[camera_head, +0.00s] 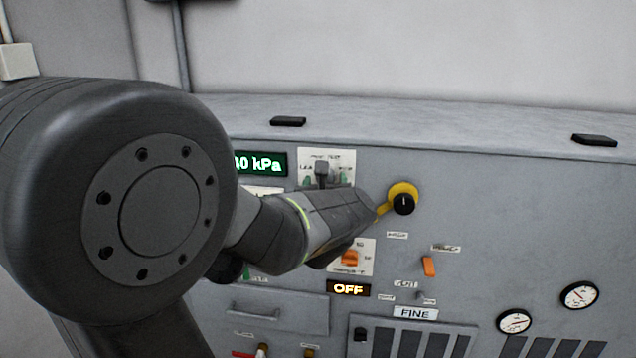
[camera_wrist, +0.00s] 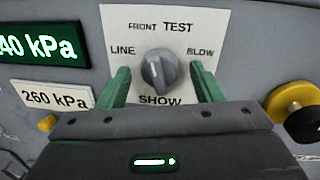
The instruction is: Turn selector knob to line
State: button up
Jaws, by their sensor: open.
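The grey selector knob (camera_wrist: 159,70) sits on a white plate (camera_wrist: 180,22) with LINE printed to its left, TEST above, BLOW to its right and SHOW below. My gripper (camera_wrist: 160,73) is open, with one green finger on each side of the knob and a visible gap on both sides. In the head view the knob (camera_head: 321,172) shows above my gripper (camera_head: 326,182), whose wrist hides the lower part of the plate.
A green kPa display (camera_head: 262,163) is left of the plate. A yellow-and-black knob (camera_head: 403,203) stands out close to the right of my wrist. An orange switch (camera_head: 349,258) is below my wrist, above an OFF display (camera_head: 348,289).

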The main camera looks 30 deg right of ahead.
jog(key=shift+w, duration=0.1)
jog(key=shift+c, duration=0.4)
jog(key=c, duration=0.9)
jog(key=shift+n+b, duration=0.3)
jog(key=shift+b, duration=0.1)
jog(key=n+g+b, duration=0.1)
jog(key=n+b, duration=0.4)
jog(key=n, duration=0.4)
jog(key=shift+w+a+r+n, duration=0.1)
jog(key=shift+n, duration=0.2)
